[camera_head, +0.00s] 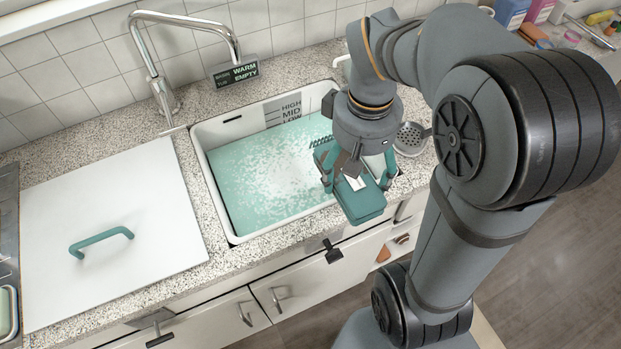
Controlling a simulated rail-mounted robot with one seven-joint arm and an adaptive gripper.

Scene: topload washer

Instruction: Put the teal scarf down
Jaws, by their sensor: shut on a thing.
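My gripper (357,180) is over the front right edge of the sink and points down. It is shut on the teal scarf (362,207), a folded block with a small pale tag on top. The scarf appears held above the sink's front right rim and counter edge; its exact height is hard to tell. A dark teal comb-like edge shows behind the gripper, and I cannot tell whether it is the scarf's fringe. My wrist hides part of the scarf.
The white sink (212,185) holds teal, foamy water and has level marks on its back wall. A faucet (158,75) and a small sign (241,74) stand behind. A white lid (150,205) with a teal handle lies left. A round strainer (409,138) sits right. Bottles (512,12) stand back right.

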